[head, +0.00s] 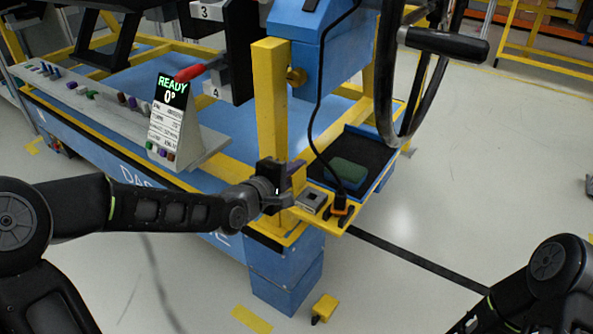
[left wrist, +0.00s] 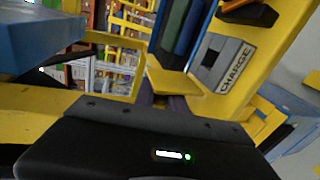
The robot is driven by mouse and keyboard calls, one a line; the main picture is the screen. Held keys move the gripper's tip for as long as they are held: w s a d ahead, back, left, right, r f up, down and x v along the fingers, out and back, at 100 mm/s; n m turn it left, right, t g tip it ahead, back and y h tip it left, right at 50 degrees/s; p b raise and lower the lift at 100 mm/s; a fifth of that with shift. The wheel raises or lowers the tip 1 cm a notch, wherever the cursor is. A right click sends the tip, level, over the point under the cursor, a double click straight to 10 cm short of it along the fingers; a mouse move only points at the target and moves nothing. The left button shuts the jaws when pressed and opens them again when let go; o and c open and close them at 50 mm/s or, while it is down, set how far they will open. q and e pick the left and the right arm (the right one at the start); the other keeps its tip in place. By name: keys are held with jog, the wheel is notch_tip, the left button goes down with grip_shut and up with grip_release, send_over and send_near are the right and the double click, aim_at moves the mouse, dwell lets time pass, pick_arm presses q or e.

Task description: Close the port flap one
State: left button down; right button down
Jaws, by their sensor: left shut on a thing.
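My left gripper (head: 289,185) reaches in from the left to the yellow ledge beside the yellow post. It is shut, with its purple fingertips (left wrist: 163,102) at the edge of a small yellow flap (left wrist: 172,80). The flap stands tilted beside the grey port plate (left wrist: 222,62), which carries a CHARGE label. The plate also shows in the head view (head: 311,201), just right of the gripper. The gripper's body hides part of the flap's lower edge. My right arm enters at the lower right; its gripper is out of view.
The yellow post (head: 270,98) and a steering wheel (head: 388,105) rise nearby. A sloped panel (head: 168,115) reads READY 0°.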

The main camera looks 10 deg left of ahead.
aim_at(318, 192)
dwell(0.5)
